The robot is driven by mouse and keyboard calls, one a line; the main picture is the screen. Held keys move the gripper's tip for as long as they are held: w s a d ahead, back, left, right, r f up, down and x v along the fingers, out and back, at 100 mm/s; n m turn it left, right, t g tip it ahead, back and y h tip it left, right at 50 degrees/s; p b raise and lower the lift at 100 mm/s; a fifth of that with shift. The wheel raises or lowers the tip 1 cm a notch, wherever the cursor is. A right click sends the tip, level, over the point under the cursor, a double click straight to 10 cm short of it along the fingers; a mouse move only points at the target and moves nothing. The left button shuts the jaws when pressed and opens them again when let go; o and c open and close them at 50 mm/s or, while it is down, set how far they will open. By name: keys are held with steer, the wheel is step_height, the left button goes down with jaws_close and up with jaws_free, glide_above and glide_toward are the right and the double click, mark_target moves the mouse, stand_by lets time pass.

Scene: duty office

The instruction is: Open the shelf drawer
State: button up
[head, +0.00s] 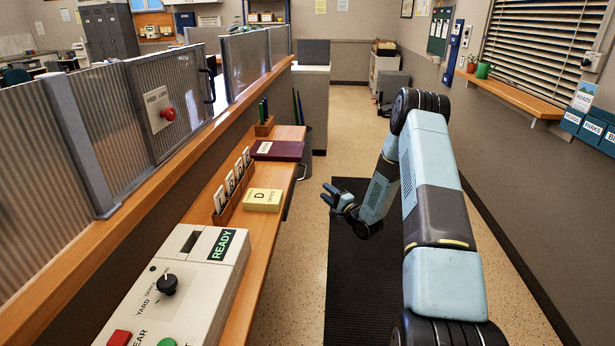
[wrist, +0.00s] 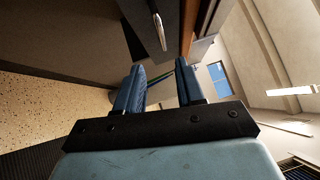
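The shelf drawer is mostly hidden under the wooden shelf (head: 243,250) in the head view; a dark front edge (head: 288,205) and a small light handle piece (head: 303,171) show at the shelf's right side. In the wrist view, a metal bar handle (wrist: 157,30) on a dark front is at the top, beyond my fingertips. My gripper (head: 328,193) is to the right of the shelf edge, over the aisle, and apart from the handle. In the wrist view my gripper (wrist: 160,80) has its two blue fingers spread with nothing between them. I cannot tell whether the drawer is fully shut.
On the shelf are a control box (head: 180,290), a card rack (head: 232,188), a yellow block (head: 262,200), a maroon book (head: 278,151) and a pen holder (head: 264,127). A dark bin (head: 307,140) stands past the shelf. A black mat (head: 350,275) covers the open aisle floor.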

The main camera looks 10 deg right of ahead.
steer(key=x, duration=1.2)
steer(key=shift+w, duration=0.45)
steer(key=shift+r, duration=0.1)
jaws_close()
